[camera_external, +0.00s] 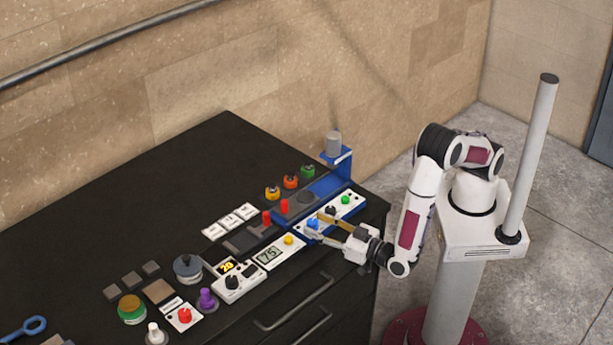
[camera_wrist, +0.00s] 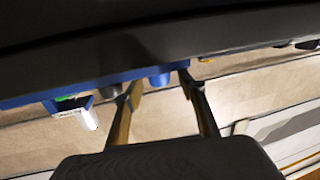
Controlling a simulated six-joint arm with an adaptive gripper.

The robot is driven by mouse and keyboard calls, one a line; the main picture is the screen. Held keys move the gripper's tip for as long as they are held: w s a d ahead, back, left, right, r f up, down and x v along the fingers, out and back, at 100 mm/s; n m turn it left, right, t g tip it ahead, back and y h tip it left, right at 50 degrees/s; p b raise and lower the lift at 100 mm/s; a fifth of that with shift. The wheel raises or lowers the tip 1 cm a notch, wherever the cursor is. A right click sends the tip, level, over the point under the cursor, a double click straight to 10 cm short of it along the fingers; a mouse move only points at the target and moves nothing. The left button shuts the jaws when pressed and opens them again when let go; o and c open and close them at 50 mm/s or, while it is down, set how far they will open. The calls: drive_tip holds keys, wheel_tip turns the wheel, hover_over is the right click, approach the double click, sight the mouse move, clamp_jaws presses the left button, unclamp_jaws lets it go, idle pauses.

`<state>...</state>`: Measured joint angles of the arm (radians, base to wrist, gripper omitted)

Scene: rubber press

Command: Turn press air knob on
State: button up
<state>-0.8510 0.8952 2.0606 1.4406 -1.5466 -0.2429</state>
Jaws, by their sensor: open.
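The blue press (camera_external: 343,172) stands at the right end of the black bench. Its white front panel (camera_external: 301,232) carries a blue knob (camera_external: 312,224), a black knob (camera_external: 331,211) and a green button (camera_external: 346,199). No label tells which one is the air knob. My gripper (camera_external: 321,227) is open and level with the panel, its fingertips at the blue knob. The dark knob (camera_wrist: 112,92) is just left of the left finger. Contact cannot be told.
Coloured round pieces (camera_external: 290,182) stand behind the panel. The back left of the bench is clear.

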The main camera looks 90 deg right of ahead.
drive_tip(key=shift+x, duration=1.15)
drive_tip(key=c, duration=1.1)
